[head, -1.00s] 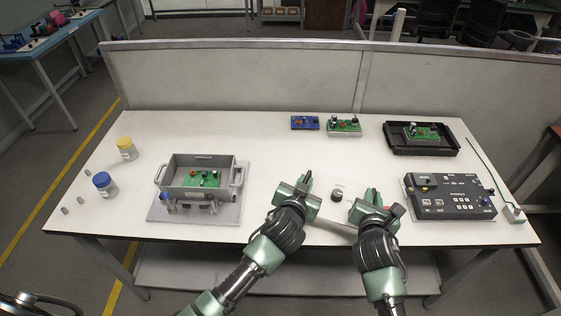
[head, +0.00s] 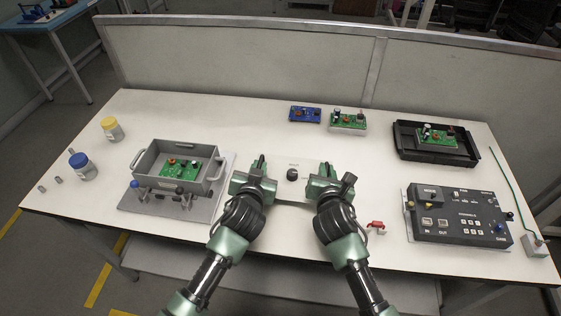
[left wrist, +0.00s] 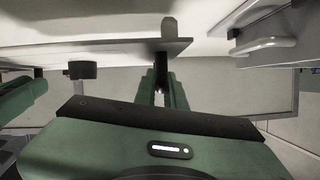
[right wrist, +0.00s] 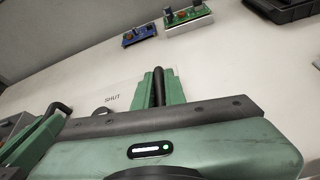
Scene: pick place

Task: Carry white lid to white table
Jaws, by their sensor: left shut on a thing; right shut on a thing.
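The white lid (head: 293,190) is a thin pale plate with a black knob (head: 292,174) on top, hard to tell from the table beneath it. My left gripper (head: 257,170) is shut on its left side and my right gripper (head: 327,178) is shut on its right side. In the left wrist view the lid (left wrist: 120,48) shows edge-on at the fingertips. In the right wrist view the lid (right wrist: 125,92) looks see-through and bears the word SHUT. The white table (head: 225,115) lies beneath; the gap under the lid is unclear.
A grey box (head: 145,160) with a green board inside stands left of my left gripper. A black control panel (head: 458,215) and black tray (head: 466,155) are at right. A red piece (head: 376,226) lies right of my right gripper. The back middle-left is clear.

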